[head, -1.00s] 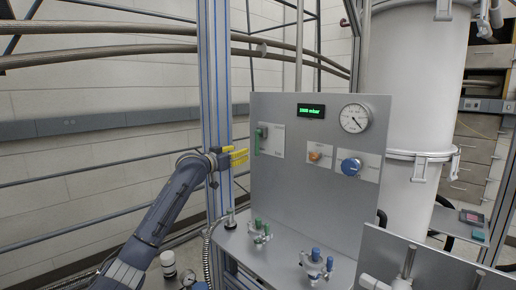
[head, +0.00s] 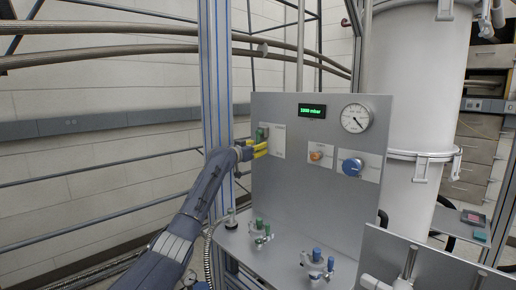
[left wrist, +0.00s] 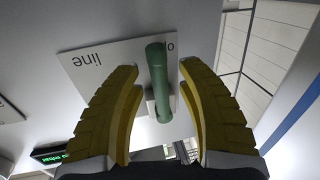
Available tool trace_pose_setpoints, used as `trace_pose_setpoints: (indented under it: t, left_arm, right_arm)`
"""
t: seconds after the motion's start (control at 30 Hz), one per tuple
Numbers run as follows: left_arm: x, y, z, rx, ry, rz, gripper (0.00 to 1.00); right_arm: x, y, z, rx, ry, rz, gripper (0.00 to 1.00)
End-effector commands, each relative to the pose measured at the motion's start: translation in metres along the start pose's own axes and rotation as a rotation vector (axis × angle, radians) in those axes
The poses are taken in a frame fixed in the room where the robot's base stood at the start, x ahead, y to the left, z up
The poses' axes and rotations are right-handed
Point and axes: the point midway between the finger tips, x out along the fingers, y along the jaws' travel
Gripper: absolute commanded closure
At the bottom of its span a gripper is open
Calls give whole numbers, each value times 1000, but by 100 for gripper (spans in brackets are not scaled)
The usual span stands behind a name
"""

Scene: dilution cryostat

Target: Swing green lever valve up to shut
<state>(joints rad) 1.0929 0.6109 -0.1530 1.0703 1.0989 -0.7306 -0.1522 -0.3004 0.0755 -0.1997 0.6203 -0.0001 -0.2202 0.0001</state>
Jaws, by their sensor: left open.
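The green lever valve (head: 262,133) is on the left part of the upright grey panel, on a white label plate (head: 278,141). In the left wrist view the green lever (left wrist: 159,82) is a rounded bar lying between the two yellow fingers. My left gripper (head: 262,147) is at the valve, its fingers covering the lower part of the lever in the head view. In the left wrist view the left gripper (left wrist: 160,85) is open, with a gap on both sides of the lever. My right gripper is not in view.
The panel (head: 320,190) also carries a green display (head: 312,111), a dial gauge (head: 355,118), an orange knob (head: 316,155) and a blue knob (head: 351,166). Small valves with green (head: 260,230) and blue (head: 317,258) handles stand below. A metal post (head: 216,90) rises at the panel's left.

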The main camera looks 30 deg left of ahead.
Motion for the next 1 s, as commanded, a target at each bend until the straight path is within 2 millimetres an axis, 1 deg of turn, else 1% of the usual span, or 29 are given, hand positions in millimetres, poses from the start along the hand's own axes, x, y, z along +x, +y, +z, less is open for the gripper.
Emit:
trace_pose_setpoints:
  t: [0.2, 0.5, 0.8, 0.83, 1.0]
  left_arm:
    - [4, 0, -1, 1, 0, 0, 62]
    - [4, 0, 0, 1, 0, 0, 62]
    - [4, 0, 0, 1, 0, 0, 97]
    - [4, 0, 0, 1, 0, 0, 100]
    - [4, 0, 0, 1, 0, 0, 100]
  right_arm:
    - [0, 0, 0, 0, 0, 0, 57]
    - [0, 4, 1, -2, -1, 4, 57]
    - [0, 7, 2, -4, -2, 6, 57]
    - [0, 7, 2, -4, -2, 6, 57]
    - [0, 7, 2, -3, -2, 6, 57]
